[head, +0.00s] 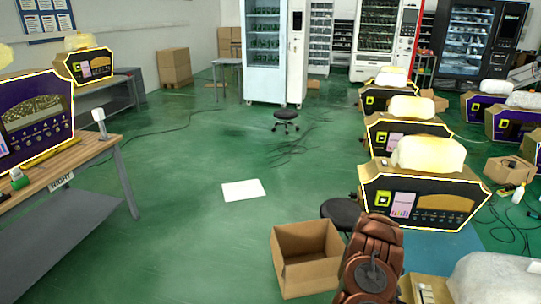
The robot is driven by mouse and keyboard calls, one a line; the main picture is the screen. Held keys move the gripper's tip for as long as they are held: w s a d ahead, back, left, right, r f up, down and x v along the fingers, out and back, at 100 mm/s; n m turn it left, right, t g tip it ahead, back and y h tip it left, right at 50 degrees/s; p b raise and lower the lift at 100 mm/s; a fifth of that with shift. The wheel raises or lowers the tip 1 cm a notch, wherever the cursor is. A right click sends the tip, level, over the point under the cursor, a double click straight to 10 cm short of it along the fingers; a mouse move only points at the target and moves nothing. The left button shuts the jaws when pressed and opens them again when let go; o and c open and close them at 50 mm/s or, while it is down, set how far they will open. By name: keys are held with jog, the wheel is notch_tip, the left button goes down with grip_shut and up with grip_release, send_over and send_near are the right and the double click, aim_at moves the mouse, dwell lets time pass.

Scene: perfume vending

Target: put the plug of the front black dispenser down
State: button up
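The nearest black dispenser (420,203) of the right-hand row shows gold edges, a yellow label, a white and pink panel and a cream wrapped bundle on top. Similar black dispensers, one in the middle (408,142) and one farther back (378,101), stand behind it. I cannot make out a plug on or near any of them. My arm rises at the bottom, just in front of the nearest dispenser in the picture. My gripper is not in view, so whether it holds anything is hidden.
An open, empty-looking cardboard box (306,258) stands on the green floor beside my arm. A round dark stool (341,212) is behind it. A wooden-topped table (88,150) with a purple dispenser (36,116) is at left. The middle floor is mostly clear, with a white sheet (243,190) and cables.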

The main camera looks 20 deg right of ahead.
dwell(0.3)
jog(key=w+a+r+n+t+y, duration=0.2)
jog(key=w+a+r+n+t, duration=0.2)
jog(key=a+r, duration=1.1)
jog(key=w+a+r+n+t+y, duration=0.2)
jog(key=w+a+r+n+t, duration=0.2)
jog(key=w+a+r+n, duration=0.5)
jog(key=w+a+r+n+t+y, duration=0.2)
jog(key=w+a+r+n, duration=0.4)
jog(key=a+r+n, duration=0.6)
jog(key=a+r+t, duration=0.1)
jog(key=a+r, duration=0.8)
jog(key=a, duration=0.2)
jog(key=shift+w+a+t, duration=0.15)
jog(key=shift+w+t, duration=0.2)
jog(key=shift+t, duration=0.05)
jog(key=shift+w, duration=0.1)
